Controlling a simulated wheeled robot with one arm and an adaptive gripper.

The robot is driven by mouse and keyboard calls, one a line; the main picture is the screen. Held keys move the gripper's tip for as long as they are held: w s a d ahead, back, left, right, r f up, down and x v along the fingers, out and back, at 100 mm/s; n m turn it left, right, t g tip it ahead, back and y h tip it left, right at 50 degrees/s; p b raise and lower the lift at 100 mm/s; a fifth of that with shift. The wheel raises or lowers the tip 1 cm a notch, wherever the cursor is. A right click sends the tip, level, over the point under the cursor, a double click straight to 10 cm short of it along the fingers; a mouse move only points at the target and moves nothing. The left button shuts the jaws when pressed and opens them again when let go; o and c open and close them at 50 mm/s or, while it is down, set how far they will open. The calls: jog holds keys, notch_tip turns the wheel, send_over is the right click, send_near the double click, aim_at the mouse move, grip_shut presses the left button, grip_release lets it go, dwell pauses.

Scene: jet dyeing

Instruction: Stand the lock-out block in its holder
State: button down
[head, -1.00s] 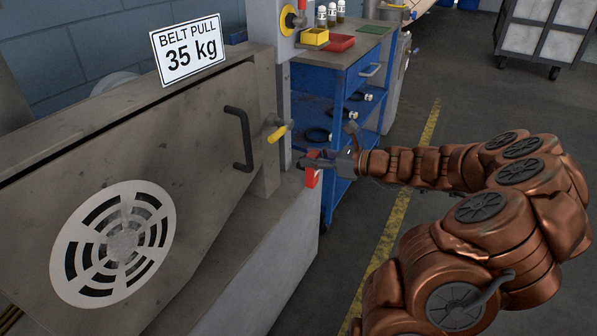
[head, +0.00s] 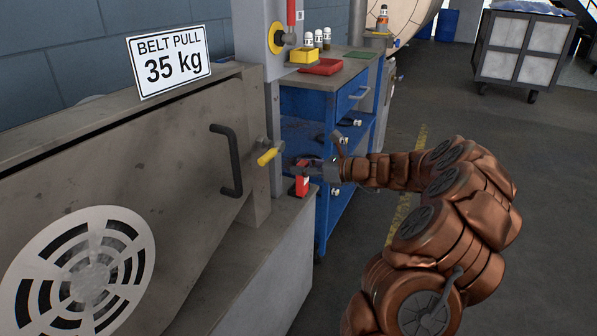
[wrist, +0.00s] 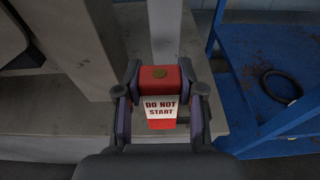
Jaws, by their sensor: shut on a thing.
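The lock-out block is a small red block (head: 302,187) with a white label; in the wrist view the block (wrist: 160,73) shows its label reading DO NOT START. My gripper (wrist: 160,98) has a finger on each side of it and is shut on it. In the head view my gripper (head: 318,172) holds the block roughly upright by the right end of the machine's grey ledge. I cannot tell whether the block touches the ledge. I cannot make out its holder for certain in either view.
A grey machine cover with a dark handle (head: 228,160) and a yellow-gripped lever (head: 268,156) stands just left of the block. A grey post (head: 272,110) rises behind. A blue trolley (head: 345,100) stands behind and right, with a red tray (head: 321,67) on top. Open floor lies right.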

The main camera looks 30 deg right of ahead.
jog(key=w+f+b, duration=0.1)
jog(key=w, duration=0.1)
jog(key=w+d+f+b, duration=0.1)
jog(key=w+f, duration=0.1)
jog(key=w+d+f+b, duration=0.1)
jog(key=w, duration=0.1)
jog(key=shift+d+f+b, duration=0.15)
jog(key=shift+d+b, duration=0.1)
jog(key=shift+b, duration=0.1)
dwell(0.4)
jog(key=c, duration=0.7)
grip_release()
